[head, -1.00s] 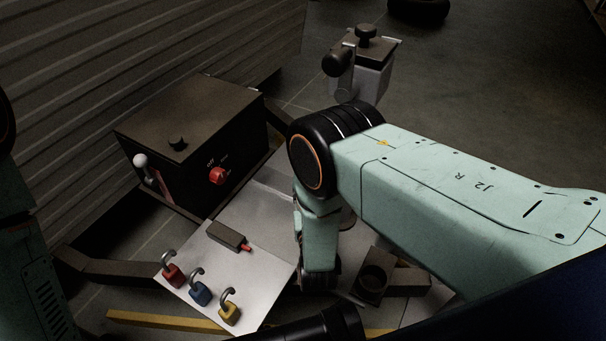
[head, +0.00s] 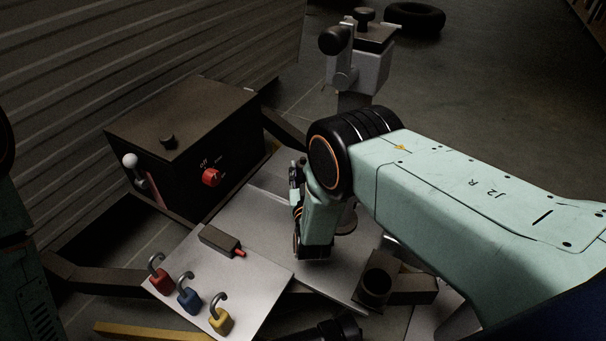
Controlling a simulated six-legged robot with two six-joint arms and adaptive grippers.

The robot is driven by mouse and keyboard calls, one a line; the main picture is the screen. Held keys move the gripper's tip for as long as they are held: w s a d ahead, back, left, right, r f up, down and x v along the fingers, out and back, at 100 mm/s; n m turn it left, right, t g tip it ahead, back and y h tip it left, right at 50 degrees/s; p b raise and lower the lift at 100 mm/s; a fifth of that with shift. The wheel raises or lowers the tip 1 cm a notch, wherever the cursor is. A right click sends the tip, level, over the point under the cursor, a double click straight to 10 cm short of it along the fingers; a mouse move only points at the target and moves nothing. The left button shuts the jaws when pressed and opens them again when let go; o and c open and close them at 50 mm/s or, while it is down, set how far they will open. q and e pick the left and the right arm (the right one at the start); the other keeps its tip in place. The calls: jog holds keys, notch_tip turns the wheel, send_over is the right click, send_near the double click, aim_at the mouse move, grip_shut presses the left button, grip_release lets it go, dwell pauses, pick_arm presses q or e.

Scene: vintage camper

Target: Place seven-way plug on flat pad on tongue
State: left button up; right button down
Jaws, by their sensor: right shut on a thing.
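My right gripper (head: 297,177) is a dark shape beside my right forearm, above the light metal plate (head: 262,262). It is shut on a small dark thing, apparently the seven-way plug, mostly hidden by my gripper and wrist. The plate has a bare, flat top around its middle and looks like the flat pad, but I cannot tell for certain. Only part of my left arm shows at the left edge; its gripper is out of view.
Red (head: 160,281), blue (head: 188,299) and yellow (head: 220,320) padlocks and a dark, red-tipped device (head: 219,240) lie on the plate. A black box (head: 185,135) with a red knob stands behind. A grey jack head (head: 357,68) stands farther back. A dark round socket (head: 375,287) is at right.

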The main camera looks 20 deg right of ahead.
jog(key=shift+r, duration=0.15)
jog(key=c, duration=1)
grip_release()
jog(key=shift+p+v, duration=2.7)
jog(key=shift+v, duration=3.35)
jog(key=shift+d, duration=0.1)
